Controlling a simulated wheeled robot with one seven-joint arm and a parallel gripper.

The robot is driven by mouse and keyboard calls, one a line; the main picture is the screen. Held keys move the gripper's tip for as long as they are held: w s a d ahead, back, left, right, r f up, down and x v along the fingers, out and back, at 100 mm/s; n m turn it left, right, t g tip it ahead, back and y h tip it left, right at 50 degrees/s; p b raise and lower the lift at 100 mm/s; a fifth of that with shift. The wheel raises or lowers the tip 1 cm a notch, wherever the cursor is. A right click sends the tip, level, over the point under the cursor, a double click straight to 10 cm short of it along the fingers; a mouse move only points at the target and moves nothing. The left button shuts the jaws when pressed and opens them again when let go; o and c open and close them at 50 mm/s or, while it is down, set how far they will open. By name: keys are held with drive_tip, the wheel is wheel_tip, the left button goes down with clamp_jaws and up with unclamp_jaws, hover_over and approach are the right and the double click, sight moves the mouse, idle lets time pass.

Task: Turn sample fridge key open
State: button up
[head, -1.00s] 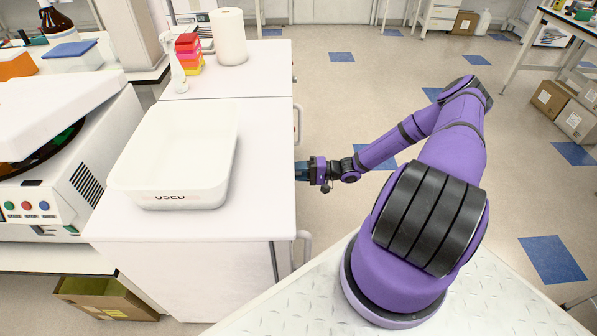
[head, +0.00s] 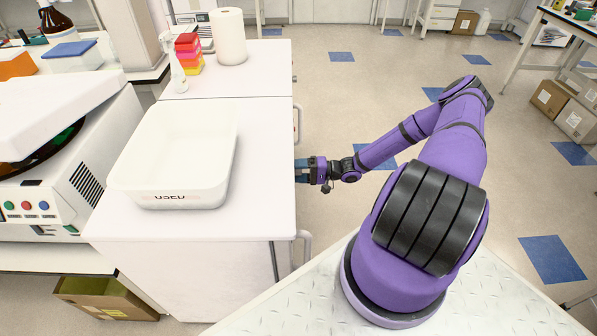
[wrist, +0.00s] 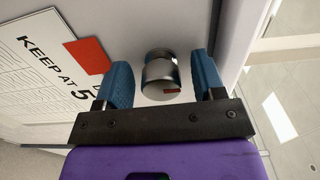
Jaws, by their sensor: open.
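The fridge key (wrist: 160,76) shows in the wrist view as a round metal knob with a small red mark, on the white fridge front (wrist: 140,28). My gripper (wrist: 163,82) is open, with one blue fingertip on each side of the knob. A gap shows between the knob and each finger. In the head view my gripper (head: 304,170) is at the right side of the white fridge cabinet (head: 264,222), below its top edge. The knob is hidden in the head view.
A sign reading "KEEP AT 5" (wrist: 50,50) is on the fridge front beside the knob. A white tub marked "USED" (head: 180,150) stands on the cabinet top. Handles (head: 304,245) stick out from the cabinet's right side. The floor to the right is open.

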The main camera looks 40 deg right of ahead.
drive_tip(key=v, duration=1)
drive_tip(key=shift+s+d, duration=0.25)
drive_tip(key=shift+d, duration=0.05)
